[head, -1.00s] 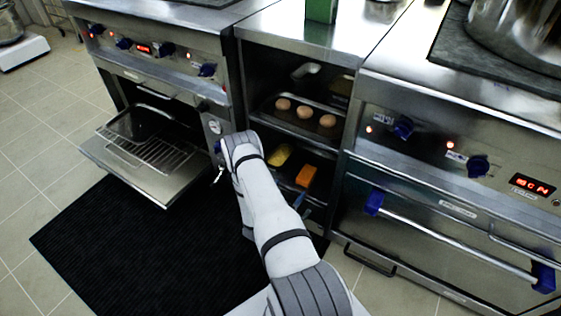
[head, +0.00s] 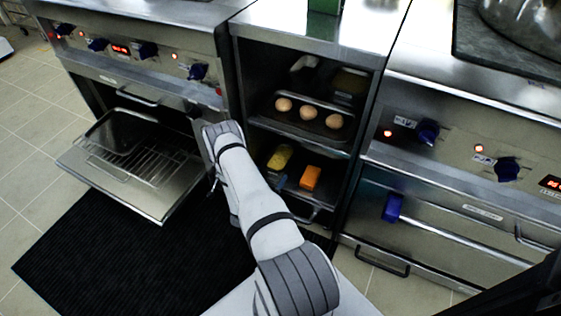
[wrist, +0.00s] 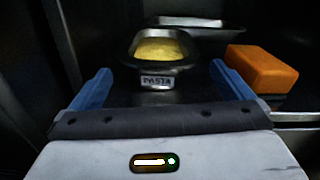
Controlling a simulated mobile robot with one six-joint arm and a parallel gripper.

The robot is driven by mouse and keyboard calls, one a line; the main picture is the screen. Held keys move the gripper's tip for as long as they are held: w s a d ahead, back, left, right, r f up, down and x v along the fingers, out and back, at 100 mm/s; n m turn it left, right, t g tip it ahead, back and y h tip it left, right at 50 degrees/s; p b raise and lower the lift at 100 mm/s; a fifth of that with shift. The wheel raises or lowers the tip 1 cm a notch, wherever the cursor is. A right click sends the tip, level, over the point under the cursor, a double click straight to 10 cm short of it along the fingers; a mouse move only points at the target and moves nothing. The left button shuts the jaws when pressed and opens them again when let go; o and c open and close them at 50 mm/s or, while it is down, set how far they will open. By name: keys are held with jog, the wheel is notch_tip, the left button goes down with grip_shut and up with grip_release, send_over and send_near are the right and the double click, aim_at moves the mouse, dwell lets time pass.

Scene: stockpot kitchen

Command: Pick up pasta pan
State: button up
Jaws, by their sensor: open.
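The pasta pan (wrist: 158,82) is a small metal pan with a "PASTA" label on its front and yellow pasta inside. In the wrist view it sits ahead of my gripper (wrist: 160,69), roughly centred between the two blue fingers. The fingers are apart and not touching the pan. In the head view the yellow pasta (head: 280,156) shows on the lower shelf of the open cabinet, and a blue finger shows just below it. My arm hides the rest of my gripper there.
An orange block (wrist: 262,69) lies close right of the pan. A metal tray (wrist: 200,24) is behind it. Above, a shelf holds a tray with three round brown items (head: 308,112). An open oven door (head: 130,165) stands left of the cabinet; cabinet walls are close on both sides.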

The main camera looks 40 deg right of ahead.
aim_at(280, 160)
jog(key=x, duration=0.2)
jog(key=b+x, duration=0.1)
jog(key=x, duration=0.1)
jog(key=s+b+x, duration=0.1)
jog(key=shift+w+d, duration=0.2)
jog(key=shift+d, duration=0.35)
